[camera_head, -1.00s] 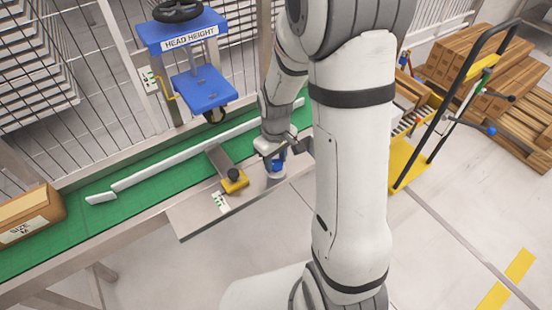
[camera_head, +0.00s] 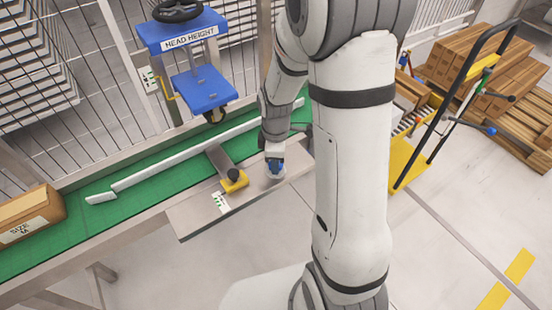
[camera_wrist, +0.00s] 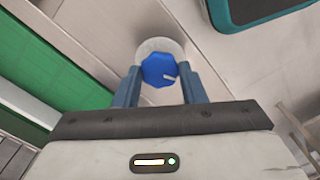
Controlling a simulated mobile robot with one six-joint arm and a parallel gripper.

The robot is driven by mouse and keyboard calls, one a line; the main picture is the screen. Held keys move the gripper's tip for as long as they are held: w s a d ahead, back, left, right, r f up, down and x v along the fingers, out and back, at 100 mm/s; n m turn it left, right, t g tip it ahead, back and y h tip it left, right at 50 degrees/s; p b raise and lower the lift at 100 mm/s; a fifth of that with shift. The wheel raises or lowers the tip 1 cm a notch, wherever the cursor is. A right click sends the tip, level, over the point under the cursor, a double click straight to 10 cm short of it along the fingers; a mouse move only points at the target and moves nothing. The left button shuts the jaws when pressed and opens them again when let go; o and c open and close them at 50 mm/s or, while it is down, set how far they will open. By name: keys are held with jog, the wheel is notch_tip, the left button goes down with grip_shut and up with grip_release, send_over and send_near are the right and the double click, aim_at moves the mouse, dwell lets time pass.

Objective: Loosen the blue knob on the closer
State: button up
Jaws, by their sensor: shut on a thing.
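The blue knob (camera_wrist: 159,70) has a short white mark on its face, pointing right in the wrist view. It sits on a round pale base (camera_wrist: 152,46) on the metal side shelf. My gripper (camera_wrist: 162,84) is shut on the knob, with one finger on each side of it.
A yellow block with a black knob (camera_head: 234,180) stands left of the blue knob on the metal shelf (camera_head: 200,215). The green conveyor (camera_head: 140,182) runs behind. A blue HEAD HEIGHT unit (camera_head: 190,42) stands at the back. A teal-rimmed object (camera_wrist: 262,12) lies top right in the wrist view.

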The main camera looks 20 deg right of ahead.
jog(key=shift+n, duration=0.4)
jog(key=o, duration=1)
notch_tip(320, 180, up, 8)
jog(key=shift+f+p, duration=0.1)
jog(key=shift+p, duration=0.55)
jog(key=s+r+m+t+p, duration=0.1)
jog(key=s+r+m+p, duration=0.3)
jog(key=s+r+m, duration=0.3)
jog(key=s+r+m+t+p, duration=0.1)
jog(key=s+r+m+p, duration=0.3)
jog(key=r, duration=0.9)
jog(key=s+m, duration=0.3)
jog(key=m, duration=0.1)
jog(key=shift+s+t+p, duration=0.15)
jog(key=shift+t+p, duration=0.15)
jog(key=shift+p, duration=0.1)
